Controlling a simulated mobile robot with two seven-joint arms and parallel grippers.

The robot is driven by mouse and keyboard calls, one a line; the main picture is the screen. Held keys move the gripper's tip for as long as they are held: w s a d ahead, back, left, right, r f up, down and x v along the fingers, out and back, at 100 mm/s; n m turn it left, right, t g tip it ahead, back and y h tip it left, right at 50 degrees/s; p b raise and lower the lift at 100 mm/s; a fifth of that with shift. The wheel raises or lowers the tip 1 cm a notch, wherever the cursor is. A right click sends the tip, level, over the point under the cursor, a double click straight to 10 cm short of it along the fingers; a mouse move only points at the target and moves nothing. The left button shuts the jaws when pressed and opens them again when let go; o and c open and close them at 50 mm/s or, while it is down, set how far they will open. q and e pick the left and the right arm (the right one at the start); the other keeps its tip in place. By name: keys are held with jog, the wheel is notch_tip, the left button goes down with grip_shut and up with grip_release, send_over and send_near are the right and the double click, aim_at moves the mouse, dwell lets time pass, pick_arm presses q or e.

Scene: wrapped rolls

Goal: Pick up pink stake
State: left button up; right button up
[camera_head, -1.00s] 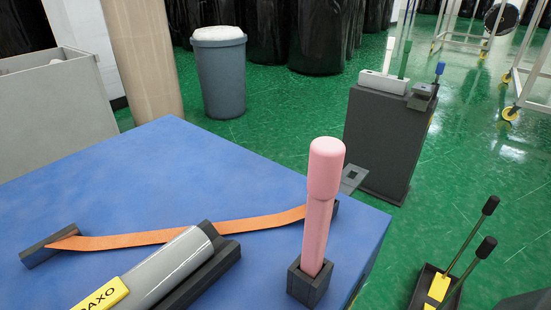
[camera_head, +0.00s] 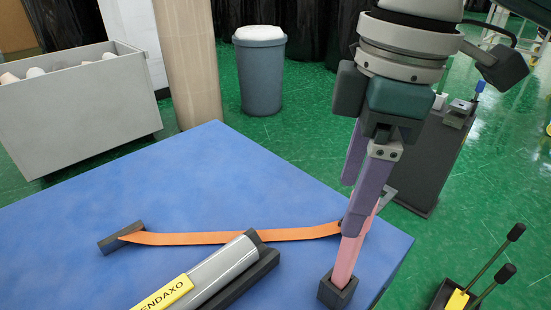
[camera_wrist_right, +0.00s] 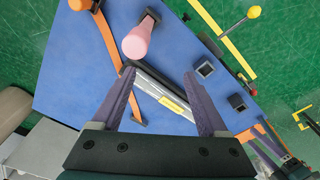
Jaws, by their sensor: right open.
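The pink stake (camera_head: 346,262) stands upright in a small dark square holder (camera_head: 338,291) near the front right of the blue table. In the head view, my right gripper (camera_head: 352,207) covers its upper part. In the right wrist view, the pink stake (camera_wrist_right: 138,38) lies beyond the fingertips, nearer the left finger in the picture. My right gripper (camera_wrist_right: 160,75) is open, its purple fingers spread with nothing between the tips.
The blue table (camera_head: 180,190) carries an orange strap (camera_head: 230,238) and a grey wrapped roll (camera_head: 222,268) with a yellow label beside the stake. A dark stand (camera_head: 430,165) is behind the arm. The table's back left is clear.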

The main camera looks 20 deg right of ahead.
jog(key=shift+g+h, duration=0.3)
jog(key=shift+h, duration=0.1)
jog(key=d, duration=0.1)
jog(key=w+d+r+b, duration=0.1)
jog(key=d, duration=0.1)
jog(key=d+b, duration=0.1)
jog(key=shift+w+d+r, duration=0.2)
jog(key=shift+w+d, duration=0.05)
jog(key=shift+w, duration=0.05)
notch_tip(320, 180, down, 4)
jog(key=shift+f+b, duration=0.1)
jog(key=shift+b, duration=0.2)
send_over(349, 249)
jog(key=d, duration=0.1)
jog(key=f, duration=0.3)
jog(key=f+b, duration=0.1)
jog(key=f, duration=0.1)
jog(key=shift+w+d+f, duration=0.1)
jog(key=shift+w+f, duration=0.1)
jog(key=shift+w, duration=0.15)
grip_shut()
jog(key=shift+r, duration=0.1)
